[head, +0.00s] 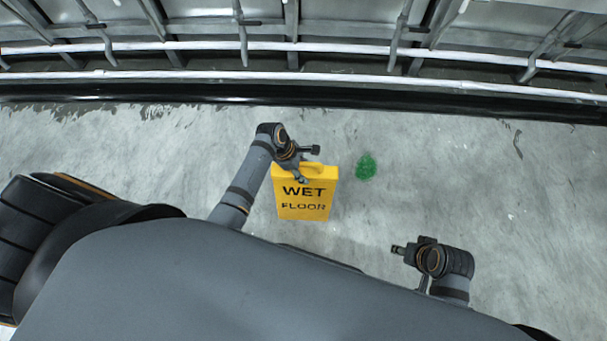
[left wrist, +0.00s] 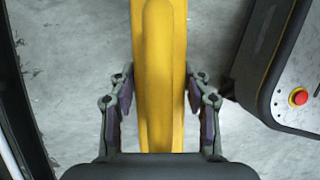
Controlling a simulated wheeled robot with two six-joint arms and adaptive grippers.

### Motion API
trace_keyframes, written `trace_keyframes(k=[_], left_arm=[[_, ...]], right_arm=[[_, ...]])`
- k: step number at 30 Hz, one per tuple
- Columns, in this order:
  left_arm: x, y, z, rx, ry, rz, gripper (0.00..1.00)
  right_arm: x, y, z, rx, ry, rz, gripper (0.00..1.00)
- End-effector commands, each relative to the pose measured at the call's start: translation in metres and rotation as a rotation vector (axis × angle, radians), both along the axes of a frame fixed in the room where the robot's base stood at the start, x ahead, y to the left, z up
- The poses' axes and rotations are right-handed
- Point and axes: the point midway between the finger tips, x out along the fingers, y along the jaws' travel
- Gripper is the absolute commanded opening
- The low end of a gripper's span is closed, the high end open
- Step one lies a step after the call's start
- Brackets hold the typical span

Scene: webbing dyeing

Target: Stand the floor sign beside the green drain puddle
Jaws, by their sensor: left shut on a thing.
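The yellow floor sign (head: 305,208) with black "WET FLOOR" lettering shows in the middle of the head view, its printed face towards me. My left gripper (head: 309,165) is at its top edge, shut on it. In the left wrist view the sign's yellow top (left wrist: 158,75) runs between the two fingers of my left gripper (left wrist: 160,108). The green puddle (head: 366,167) lies on the floor just right of the sign, apart from it in the picture. I cannot tell whether the sign's foot touches the floor. My right gripper (head: 398,250) is at the lower right, away from the sign and seemingly empty.
The grey concrete floor (head: 480,180) is clear around the puddle and to its right. A dark kerb and white pipes (head: 330,75) run along a metal frame structure at the back.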

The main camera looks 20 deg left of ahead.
Motion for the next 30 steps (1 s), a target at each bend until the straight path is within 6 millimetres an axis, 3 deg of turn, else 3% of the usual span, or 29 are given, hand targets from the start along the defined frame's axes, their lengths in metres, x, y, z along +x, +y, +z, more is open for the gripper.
trace_keyframes(k=[11, 12, 17, 26, 30], left_arm=[[0.002, 0.000, -0.003, -0.001, -0.004, 0.002, 0.00], [0.001, 0.000, -0.004, 0.000, -0.002, 0.001, 0.51], [0.001, 0.000, -0.004, 0.000, -0.002, 0.001, 0.71], [0.001, 0.000, -0.003, 0.000, -0.003, 0.001, 0.71], [0.000, 0.006, 0.016, 0.000, -0.005, 0.001, 0.71]], right_arm=[[0.001, 0.003, 0.000, 0.011, -0.028, 0.001, 0.40], [0.001, 0.003, 0.000, 0.011, -0.028, 0.001, 0.40], [0.001, 0.003, 0.000, 0.011, -0.027, 0.001, 0.40], [0.001, 0.003, -0.001, 0.011, -0.027, 0.001, 0.40], [0.001, 0.000, 0.013, -0.002, 0.005, 0.002, 0.40]])
